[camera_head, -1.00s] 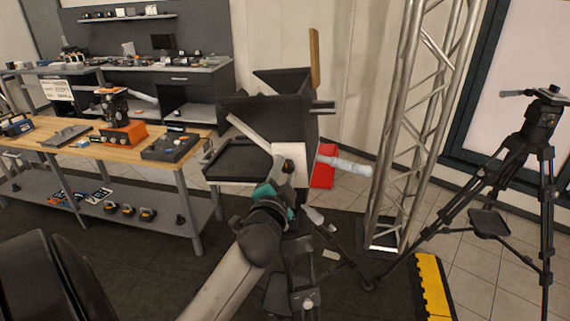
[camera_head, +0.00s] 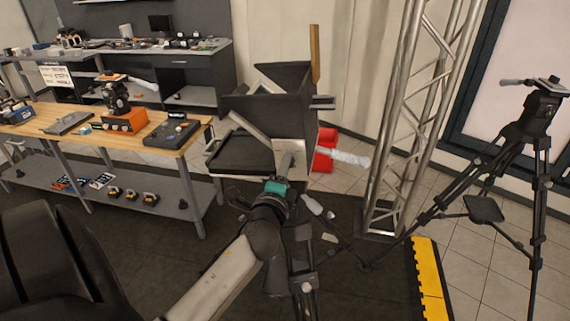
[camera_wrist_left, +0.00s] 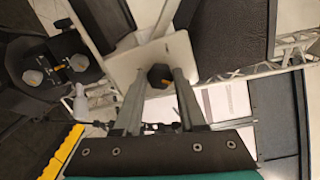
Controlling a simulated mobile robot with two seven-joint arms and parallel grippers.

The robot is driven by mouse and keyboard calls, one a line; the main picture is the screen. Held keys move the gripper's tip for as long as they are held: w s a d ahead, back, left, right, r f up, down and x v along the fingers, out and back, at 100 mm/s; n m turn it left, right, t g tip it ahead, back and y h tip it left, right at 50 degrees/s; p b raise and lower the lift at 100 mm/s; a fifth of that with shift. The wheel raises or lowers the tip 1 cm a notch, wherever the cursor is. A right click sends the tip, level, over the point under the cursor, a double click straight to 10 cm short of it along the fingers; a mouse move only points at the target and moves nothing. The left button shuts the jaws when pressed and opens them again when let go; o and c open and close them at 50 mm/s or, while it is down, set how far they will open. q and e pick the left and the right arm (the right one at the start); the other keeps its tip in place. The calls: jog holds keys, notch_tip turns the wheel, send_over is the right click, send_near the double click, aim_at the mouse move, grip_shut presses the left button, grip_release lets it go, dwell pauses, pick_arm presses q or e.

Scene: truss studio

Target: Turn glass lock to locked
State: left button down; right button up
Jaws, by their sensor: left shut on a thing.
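The glass lock shows in the left wrist view as a dark faceted knob (camera_wrist_left: 160,76) with a small yellow mark, on a white plate (camera_wrist_left: 128,66). My left gripper (camera_wrist_left: 159,80) has its two fingers on either side of the knob and is shut on it. In the head view the gripper (camera_head: 284,172) meets the side of the black hooded camera rig (camera_head: 285,115), in front of its pale side plate (camera_head: 291,148). The knob is hidden there by my gripper. My right gripper is in neither view.
A silver truss tower (camera_head: 393,140) stands right of the rig, with a black tripod (camera_head: 538,130) beyond it. A yellow-black ramp (camera_head: 428,280) lies on the floor. A wooden workbench (camera_head: 95,128) with gear stands left. A flat black tray (camera_head: 240,153) juts left from the rig.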

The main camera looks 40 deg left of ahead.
pick_arm(q)
jog(key=shift+r+m, duration=0.1)
jog(key=shift+m, duration=0.3)
jog(key=shift+c, duration=2.3)
grip_release()
jog(key=b+v, duration=0.3)
jog(key=v, duration=1.2)
jog(key=shift+b, duration=0.35)
